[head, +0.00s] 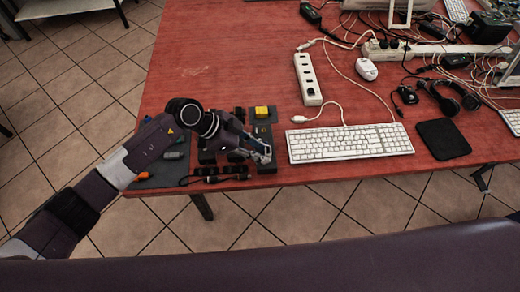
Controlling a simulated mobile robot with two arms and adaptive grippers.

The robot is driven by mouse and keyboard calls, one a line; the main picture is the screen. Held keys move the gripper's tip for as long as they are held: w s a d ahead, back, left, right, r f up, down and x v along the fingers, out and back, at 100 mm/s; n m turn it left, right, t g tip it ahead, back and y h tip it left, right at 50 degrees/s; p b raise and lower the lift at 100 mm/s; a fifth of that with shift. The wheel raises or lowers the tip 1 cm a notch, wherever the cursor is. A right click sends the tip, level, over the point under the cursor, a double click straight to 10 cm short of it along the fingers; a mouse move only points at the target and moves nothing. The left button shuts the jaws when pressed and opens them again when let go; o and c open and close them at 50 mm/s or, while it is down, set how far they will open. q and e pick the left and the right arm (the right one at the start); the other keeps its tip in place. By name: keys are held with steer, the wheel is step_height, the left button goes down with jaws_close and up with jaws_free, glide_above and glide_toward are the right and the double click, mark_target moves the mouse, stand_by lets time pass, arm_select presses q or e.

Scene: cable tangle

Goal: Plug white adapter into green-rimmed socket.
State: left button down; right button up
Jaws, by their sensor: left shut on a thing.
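My left gripper (262,153) is at the front edge of the red table, left of the white keyboard. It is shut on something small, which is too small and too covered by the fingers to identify. I cannot make out the white adapter for certain. A dark board with a yellow block (262,112) lies just beyond the gripper. I cannot make out a green rim on any socket there, and my arm hides part of this area. My right gripper is not in view.
A white keyboard (350,143) lies close to the right of the gripper. A white power strip (308,78) and a white mouse (367,69) lie behind it. A black mouse pad (443,139) and headphones (449,97) are farther right. The table's back left is clear.

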arm_select(q)
steer(key=shift+f, duration=0.25)
